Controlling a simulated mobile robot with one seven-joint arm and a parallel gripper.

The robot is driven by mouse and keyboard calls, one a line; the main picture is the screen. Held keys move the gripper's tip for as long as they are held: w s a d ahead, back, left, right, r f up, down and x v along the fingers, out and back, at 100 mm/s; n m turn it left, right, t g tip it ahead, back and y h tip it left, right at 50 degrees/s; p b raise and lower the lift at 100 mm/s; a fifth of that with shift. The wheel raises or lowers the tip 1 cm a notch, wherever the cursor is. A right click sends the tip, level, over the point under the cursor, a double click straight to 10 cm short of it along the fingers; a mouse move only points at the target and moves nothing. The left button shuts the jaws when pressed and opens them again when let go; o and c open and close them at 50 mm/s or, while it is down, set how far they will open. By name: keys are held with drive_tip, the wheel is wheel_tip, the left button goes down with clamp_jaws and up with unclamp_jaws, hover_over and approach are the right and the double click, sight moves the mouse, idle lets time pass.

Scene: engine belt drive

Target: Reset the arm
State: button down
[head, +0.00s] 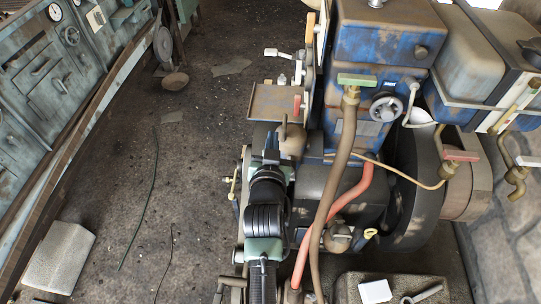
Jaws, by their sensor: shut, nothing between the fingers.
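My arm (265,218), black with pale green collars, runs up from the bottom edge in the head view. It lies over the left side of the engine, close to a dark rounded housing. Its far end is among small metal engine parts. I cannot make out my gripper's fingers there. Nothing is seen carried by the arm.
The engine (383,42) with blue box and tan hose (335,170) fills the right. A red hose (344,207) curves beside the arm. Grey-green cabinets (45,75) line the left. A pale block (60,257) lies on the floor. The floor between is mostly clear.

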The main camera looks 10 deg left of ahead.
drive_tip(key=b+v, duration=0.1)
drive_tip(key=v, duration=0.5)
drive_tip(key=shift+a, duration=0.15)
drive_tip(key=shift+s, duration=0.1)
